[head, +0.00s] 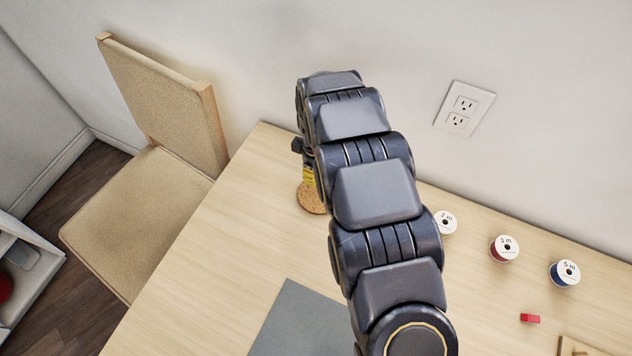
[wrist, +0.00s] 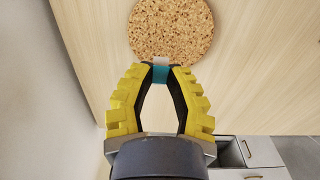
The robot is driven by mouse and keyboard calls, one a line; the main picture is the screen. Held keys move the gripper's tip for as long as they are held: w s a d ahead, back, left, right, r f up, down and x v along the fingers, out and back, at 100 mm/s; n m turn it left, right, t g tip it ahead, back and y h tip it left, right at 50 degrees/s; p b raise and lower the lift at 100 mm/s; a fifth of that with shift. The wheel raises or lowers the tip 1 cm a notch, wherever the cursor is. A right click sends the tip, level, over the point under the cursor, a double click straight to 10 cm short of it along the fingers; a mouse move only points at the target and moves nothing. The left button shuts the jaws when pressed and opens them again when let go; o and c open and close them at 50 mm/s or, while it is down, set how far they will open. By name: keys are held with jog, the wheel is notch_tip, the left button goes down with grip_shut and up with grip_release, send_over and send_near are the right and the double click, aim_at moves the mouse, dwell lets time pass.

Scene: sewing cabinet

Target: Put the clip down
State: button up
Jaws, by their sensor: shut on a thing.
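My gripper (wrist: 161,76) has yellow-backed fingers, and their tips are shut on a small teal clip (wrist: 160,73) with a pale part at its far end. In the wrist view the clip is at the near edge of a round cork mat (wrist: 172,27). I cannot tell whether it touches the mat. In the head view my arm hides most of the gripper and the clip. A yellow finger part (head: 309,175) shows just above the cork mat (head: 311,199), which is partly covered by my arm.
Several thread spools, including a red one (head: 504,249) and a blue one (head: 565,273), stand along the table's wall side. A small red block (head: 530,318) lies nearer. A grey mat (head: 305,322) lies at the front. A chair (head: 150,190) stands left. The table (head: 215,265) left of the grey mat is clear.

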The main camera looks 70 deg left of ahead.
aim_at(315, 187)
jog(key=shift+f, duration=1.95)
jog(key=shift+f, duration=0.15)
jog(key=o, duration=0.6)
jog(key=shift+o, duration=0.2)
